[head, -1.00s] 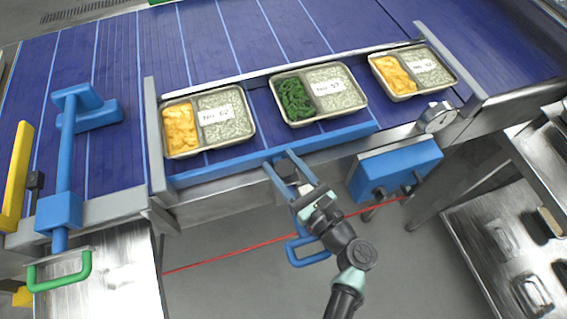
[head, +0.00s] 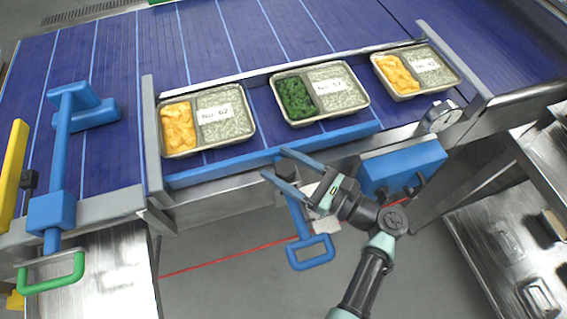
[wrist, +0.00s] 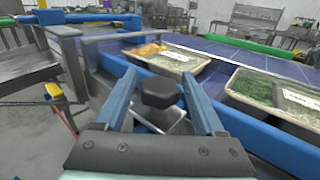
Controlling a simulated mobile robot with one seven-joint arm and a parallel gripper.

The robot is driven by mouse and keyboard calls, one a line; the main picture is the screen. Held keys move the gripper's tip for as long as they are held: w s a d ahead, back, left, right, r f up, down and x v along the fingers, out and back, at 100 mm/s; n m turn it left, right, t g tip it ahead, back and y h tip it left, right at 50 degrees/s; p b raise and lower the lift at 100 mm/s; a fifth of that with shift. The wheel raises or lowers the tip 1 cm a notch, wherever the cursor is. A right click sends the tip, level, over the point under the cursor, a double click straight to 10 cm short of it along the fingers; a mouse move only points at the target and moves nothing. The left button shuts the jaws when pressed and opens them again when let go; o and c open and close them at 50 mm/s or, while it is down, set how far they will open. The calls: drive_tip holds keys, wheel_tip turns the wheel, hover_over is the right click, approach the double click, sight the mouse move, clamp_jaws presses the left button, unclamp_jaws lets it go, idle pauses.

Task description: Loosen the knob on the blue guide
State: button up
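The blue guide (head: 275,155) is a long bar along the near edge of the conveyor, in front of the food trays. Below its middle hangs a blue stem with a loop handle (head: 311,253). A black knob (wrist: 160,93) shows in the wrist view, between the two blue fingers of my gripper (wrist: 159,76). Gaps show between the knob and both fingers. In the head view my gripper (head: 275,165) is open at the guide's middle, fingers pointing up and left.
Three trays (head: 207,122) (head: 320,93) (head: 415,72) stand on the purple belt behind the guide. A blue box (head: 402,165) and a round dial (head: 440,117) are at the right. A blue post with a green handle (head: 52,272) stands left. Open floor lies below.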

drive_tip(key=shift+o, duration=0.8)
drive_tip(key=b+v, duration=0.1)
drive_tip(key=v, duration=1.2)
drive_tip(key=shift+b, duration=0.35)
